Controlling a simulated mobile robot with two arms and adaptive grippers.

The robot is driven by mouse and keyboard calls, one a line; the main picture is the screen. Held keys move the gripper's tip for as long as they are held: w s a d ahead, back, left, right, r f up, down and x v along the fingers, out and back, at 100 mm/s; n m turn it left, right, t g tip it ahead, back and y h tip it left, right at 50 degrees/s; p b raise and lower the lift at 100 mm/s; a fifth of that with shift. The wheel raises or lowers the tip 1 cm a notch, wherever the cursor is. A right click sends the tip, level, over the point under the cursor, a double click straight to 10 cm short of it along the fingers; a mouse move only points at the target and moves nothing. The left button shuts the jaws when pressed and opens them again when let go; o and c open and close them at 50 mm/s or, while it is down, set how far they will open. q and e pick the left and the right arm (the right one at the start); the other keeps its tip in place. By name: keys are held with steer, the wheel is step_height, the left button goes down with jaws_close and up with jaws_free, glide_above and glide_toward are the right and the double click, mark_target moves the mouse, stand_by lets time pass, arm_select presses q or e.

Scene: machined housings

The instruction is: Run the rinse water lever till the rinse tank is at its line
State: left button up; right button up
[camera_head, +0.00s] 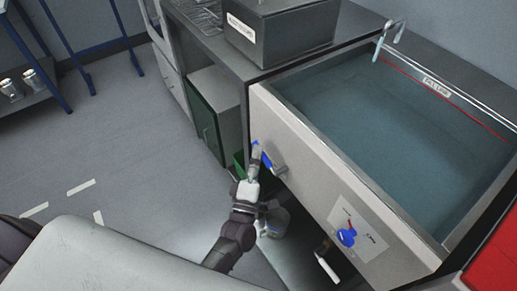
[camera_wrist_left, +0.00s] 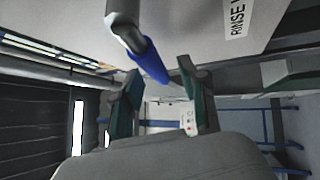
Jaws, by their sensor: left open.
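The rinse tank (camera_head: 345,175) is a pale-fronted basin holding blue-grey water (camera_head: 390,125). A red line (camera_head: 440,95) runs along its far inner wall, beside a fill label (camera_head: 437,86). The water surface lies close below the line; the exact gap is hard to tell. The blue-gripped rinse water lever (camera_head: 263,156) is on the tank's front left. In the left wrist view the lever (camera_wrist_left: 150,62) reaches down between the fingers. My left gripper (camera_wrist_left: 163,95) is open around the lever's end; contact is unclear. It also shows in the head view (camera_head: 254,160). My right gripper is not in view.
A bent spout (camera_head: 391,30) with a light blue tip stands at the tank's back left corner. A dark labelled box (camera_head: 280,30) stands on the counter. The floor (camera_head: 140,130) at left is clear.

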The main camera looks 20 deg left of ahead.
arm_select(q)
steer(key=v, duration=1)
steer(key=shift+r, duration=0.1)
stand_by(2.1)
